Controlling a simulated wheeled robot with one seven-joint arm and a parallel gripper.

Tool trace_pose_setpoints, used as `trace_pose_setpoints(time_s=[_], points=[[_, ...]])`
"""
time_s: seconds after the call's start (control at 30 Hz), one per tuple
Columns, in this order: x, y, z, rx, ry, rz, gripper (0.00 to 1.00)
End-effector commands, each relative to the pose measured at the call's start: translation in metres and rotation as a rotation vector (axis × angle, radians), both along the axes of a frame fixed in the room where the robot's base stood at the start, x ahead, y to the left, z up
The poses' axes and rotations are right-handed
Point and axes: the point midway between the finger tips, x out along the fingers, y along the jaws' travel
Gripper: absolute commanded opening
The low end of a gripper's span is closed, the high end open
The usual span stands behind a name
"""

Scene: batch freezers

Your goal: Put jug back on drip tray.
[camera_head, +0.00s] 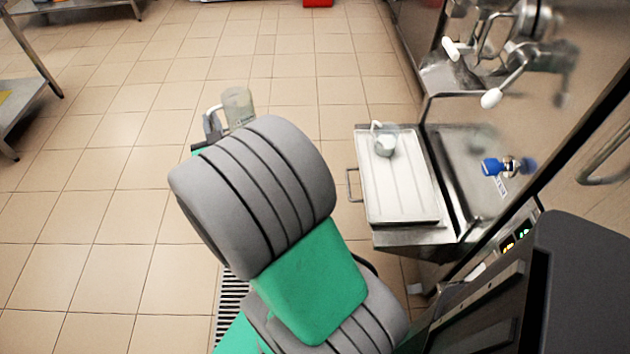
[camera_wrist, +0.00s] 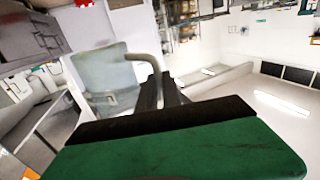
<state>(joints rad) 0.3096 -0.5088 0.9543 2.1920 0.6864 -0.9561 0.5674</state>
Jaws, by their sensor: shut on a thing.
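A clear jug (camera_head: 237,106) is held out over the floor at the left in the head view, well apart from the tray. My gripper (camera_head: 212,125) is shut on its pale handle, partly hidden behind my arm. In the wrist view the jug (camera_wrist: 105,78) is left of my dark fingers (camera_wrist: 162,92), which close on its curved handle. The jug looks empty and roughly upright in the head view. The pale drip tray (camera_head: 397,202) sits on a steel shelf in front of the freezer, right of my arm. A smaller clear jug (camera_head: 384,146) stands at its far end.
The steel freezer front (camera_head: 475,170) rises right of the tray, with white-knobbed levers (camera_head: 491,98) and a blue-handled part (camera_head: 491,167) projecting. A wire handle (camera_head: 352,185) sticks out at the tray's left. Steel tables (camera_head: 25,95) stand far left. The tiled floor between is clear.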

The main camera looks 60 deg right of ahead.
Motion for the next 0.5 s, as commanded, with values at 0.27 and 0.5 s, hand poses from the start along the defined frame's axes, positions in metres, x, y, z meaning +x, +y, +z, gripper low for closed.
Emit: trace_pose_setpoints(time_s=[0.27,0.5], points=[[-0.139,-0.134,-0.11,-0.001,-0.003,-0.495,0.0],[-0.26,-0.183,-0.149,-0.002,-0.006,-0.845,0.0]])
